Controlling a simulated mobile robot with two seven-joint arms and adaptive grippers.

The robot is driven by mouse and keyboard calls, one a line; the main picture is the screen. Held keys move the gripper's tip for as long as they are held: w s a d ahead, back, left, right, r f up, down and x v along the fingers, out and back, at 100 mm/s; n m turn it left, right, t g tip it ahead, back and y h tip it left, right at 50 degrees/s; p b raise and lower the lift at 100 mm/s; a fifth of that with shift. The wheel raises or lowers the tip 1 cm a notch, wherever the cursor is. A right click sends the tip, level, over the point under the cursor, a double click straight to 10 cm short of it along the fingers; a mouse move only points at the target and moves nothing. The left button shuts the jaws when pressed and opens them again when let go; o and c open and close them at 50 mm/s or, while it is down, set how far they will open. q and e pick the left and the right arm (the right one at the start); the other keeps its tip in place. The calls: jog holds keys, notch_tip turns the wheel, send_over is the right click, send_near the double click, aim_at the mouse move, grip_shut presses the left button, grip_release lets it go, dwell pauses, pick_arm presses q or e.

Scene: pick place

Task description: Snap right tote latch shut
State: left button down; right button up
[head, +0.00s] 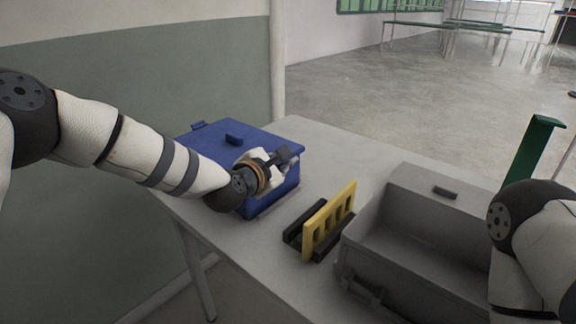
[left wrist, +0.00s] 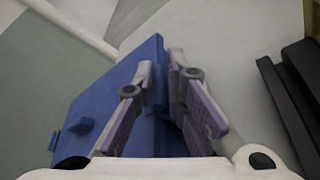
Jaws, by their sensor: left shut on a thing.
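A blue tote (head: 254,136) with its lid down stands at the far left part of the table. A small blue block (head: 234,139) sits on its lid. My left gripper (head: 288,158) is at the tote's right side. In the left wrist view my left gripper (left wrist: 166,130) has its fingers on either side of a blue part at the tote's edge (left wrist: 157,80), and it is shut on that part. The fingers cover this part, so I cannot tell whether it is the right latch or how the latch stands. My right gripper is out of view.
A yellow slotted plate (head: 328,222) stands in a black holder (head: 294,240) right of the tote. An open grey case (head: 375,245) takes up the table's right side. A green upright panel (head: 530,155) stands behind it. The grey table (head: 340,150) is bare behind the yellow plate.

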pick_arm(q)
jog(key=shift+w+a+f+n, duration=0.2)
jog(key=shift+a+f+n, duration=0.2)
jog(key=shift+a+f, duration=0.1)
jog(key=shift+r, duration=0.3)
jog(key=c, duration=1.4)
grip_release()
jog(key=shift+w+a+f, duration=0.1)
jog(key=shift+s+r, duration=0.2)
jog(key=v, duration=1.1)
jog(key=shift+s+a+r, duration=0.1)
jog(key=shift+s+a, duration=0.1)
